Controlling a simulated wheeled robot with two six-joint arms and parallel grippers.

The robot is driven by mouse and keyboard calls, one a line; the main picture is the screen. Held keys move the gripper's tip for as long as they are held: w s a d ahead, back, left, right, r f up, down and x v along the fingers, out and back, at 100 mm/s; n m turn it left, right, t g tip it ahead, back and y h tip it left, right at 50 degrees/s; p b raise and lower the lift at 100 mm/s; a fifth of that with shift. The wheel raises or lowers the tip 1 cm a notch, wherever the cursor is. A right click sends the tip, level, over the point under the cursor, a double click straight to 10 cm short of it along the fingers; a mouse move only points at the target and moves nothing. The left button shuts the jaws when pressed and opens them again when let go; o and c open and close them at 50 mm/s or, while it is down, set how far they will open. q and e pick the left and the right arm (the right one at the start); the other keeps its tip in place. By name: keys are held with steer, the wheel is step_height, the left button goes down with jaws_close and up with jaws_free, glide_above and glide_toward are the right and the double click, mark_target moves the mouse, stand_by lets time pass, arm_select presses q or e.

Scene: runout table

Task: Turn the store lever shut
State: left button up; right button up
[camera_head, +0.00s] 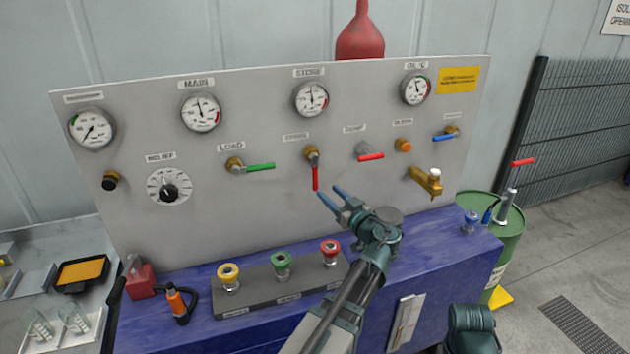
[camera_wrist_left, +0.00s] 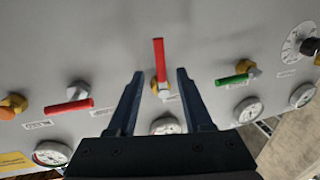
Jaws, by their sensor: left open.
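The store lever (camera_head: 315,178) is a red handle on a brass valve in the middle of the panel, under the STORE gauge. Its handle hangs straight down. My left gripper (camera_head: 332,194) is open, just below and right of the handle's lower end in the head view. In the left wrist view, which is upside down, the red handle (camera_wrist_left: 158,58) stands between the two fingers of the left gripper (camera_wrist_left: 160,76). I see no finger closed on it, and contact cannot be told. My right gripper is not in view.
A green lever (camera_head: 261,167) is left of the store lever and another red lever (camera_head: 370,157) is right of it. Yellow, green and red knobs sit on a grey block (camera_head: 283,295) on the blue bench. A green drum (camera_head: 510,240) stands at the right.

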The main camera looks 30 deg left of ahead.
mark_target(317, 182)
arm_select(q)
steer(key=x, duration=0.8)
steer(key=shift+w+a, duration=0.2)
steer(key=shift+a, duration=0.15)
jaws_close()
steer(key=shift+f, duration=0.1)
stand_by(0.9)
